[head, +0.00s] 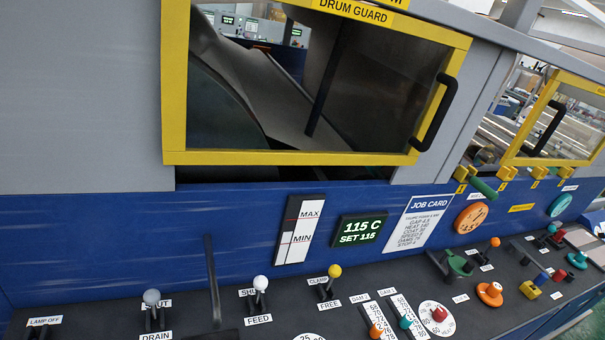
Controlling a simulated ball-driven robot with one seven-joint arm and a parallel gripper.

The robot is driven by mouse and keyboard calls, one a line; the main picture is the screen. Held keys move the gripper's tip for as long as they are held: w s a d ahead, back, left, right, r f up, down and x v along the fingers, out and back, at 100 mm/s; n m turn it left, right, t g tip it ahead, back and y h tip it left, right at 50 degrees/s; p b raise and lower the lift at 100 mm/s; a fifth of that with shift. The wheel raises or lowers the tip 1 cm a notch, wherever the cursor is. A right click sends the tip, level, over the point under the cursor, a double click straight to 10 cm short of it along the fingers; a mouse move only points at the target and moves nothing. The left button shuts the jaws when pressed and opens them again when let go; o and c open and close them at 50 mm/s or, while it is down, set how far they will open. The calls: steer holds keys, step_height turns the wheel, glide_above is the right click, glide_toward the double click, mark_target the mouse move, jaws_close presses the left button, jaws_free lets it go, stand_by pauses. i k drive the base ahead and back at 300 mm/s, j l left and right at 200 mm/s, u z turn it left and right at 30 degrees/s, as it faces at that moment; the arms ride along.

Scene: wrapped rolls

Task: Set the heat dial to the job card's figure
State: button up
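The job card (420,222) is a white sheet on the blue panel. Its small print seems to read heat 140. Left of it, a display (362,230) shows 115 C and SET 115 in green. A white round dial with a red knob (439,314) sits on the dark console at lower right of centre. The top of another white numbered dial (309,337) shows at the bottom edge, mostly cut off. My gripper is not in view.
Levers with grey (151,297), white (260,282) and yellow (334,271) knobs stand on the console. Sliders with orange (376,330) and teal (405,322) knobs lie beside the red-knobbed dial. A yellow-framed drum guard (300,158) with a black handle (436,115) stands above.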

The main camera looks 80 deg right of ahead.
mark_target(440, 315)
steer(key=z, duration=3.25)
